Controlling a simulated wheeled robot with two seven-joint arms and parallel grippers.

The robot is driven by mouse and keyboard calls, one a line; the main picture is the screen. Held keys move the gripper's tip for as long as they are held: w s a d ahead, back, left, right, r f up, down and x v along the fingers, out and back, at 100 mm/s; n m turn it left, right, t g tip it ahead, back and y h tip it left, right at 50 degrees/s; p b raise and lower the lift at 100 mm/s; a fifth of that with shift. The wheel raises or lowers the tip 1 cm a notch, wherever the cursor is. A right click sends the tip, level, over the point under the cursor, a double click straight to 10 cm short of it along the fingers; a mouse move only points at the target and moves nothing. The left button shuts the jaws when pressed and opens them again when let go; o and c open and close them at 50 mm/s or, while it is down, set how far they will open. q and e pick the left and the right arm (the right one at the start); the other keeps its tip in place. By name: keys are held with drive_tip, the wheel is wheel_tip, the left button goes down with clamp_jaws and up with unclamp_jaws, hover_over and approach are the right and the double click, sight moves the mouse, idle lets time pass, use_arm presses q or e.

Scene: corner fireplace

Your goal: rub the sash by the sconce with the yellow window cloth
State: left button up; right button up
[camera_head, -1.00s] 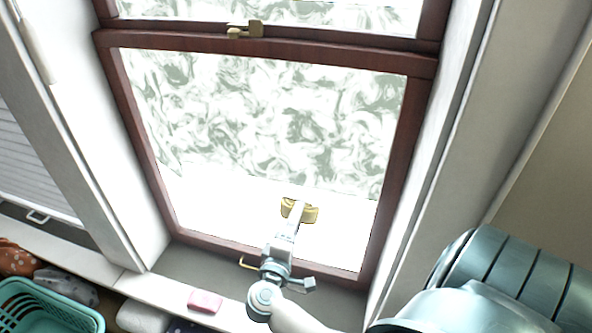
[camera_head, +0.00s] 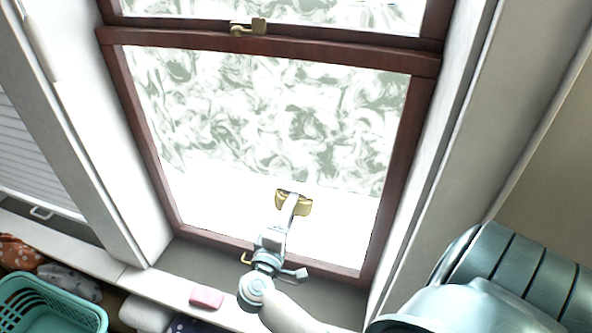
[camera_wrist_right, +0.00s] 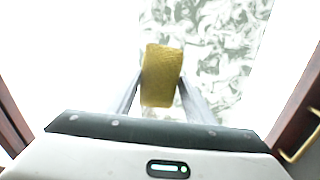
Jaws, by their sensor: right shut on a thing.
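The sash (camera_head: 400,150) is a dark red wooden frame around a pane with grey-green swirls over its upper part and a plain white lower part. The yellow window cloth (camera_head: 294,202) is against or just in front of the lower pane, right of its middle. My right gripper (camera_head: 292,206) is shut on the cloth; the cloth also shows between the fingers in the right wrist view (camera_wrist_right: 162,76). Whether the cloth touches the glass I cannot tell for sure. My left gripper is not in view. No sconce can be made out.
A brass latch (camera_head: 248,27) sits on the rail above, and a brass handle (camera_head: 245,258) on the lower rail. A pink block (camera_head: 206,297) lies on the sill. A teal basket (camera_head: 60,301) and bundled cloths (camera_head: 70,281) are at lower left.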

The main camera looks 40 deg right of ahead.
sight(277, 207)
drive_tip(key=shift+w+a, duration=0.3)
drive_tip(key=shift+w, duration=0.3)
drive_tip(key=shift+w+a+b, duration=0.3)
drive_tip(key=shift+w+b, duration=0.05)
drive_tip(key=shift+w, duration=0.15)
drive_tip(key=shift+w+a+b, duration=0.3)
drive_tip(key=shift+w, duration=0.2)
drive_tip(key=shift+w+a, duration=0.3)
drive_tip(key=shift+w, duration=0.2)
drive_tip(key=shift+w+a+b, duration=0.3)
drive_tip(key=shift+w+b, duration=0.1)
drive_tip(key=shift+w, duration=0.15)
drive_tip(key=shift+w+a+b, duration=0.3)
drive_tip(key=shift+w+b, duration=0.05)
drive_tip(key=shift+w, duration=0.15)
drive_tip(key=shift+w+a, duration=0.2)
drive_tip(key=shift+w, duration=0.2)
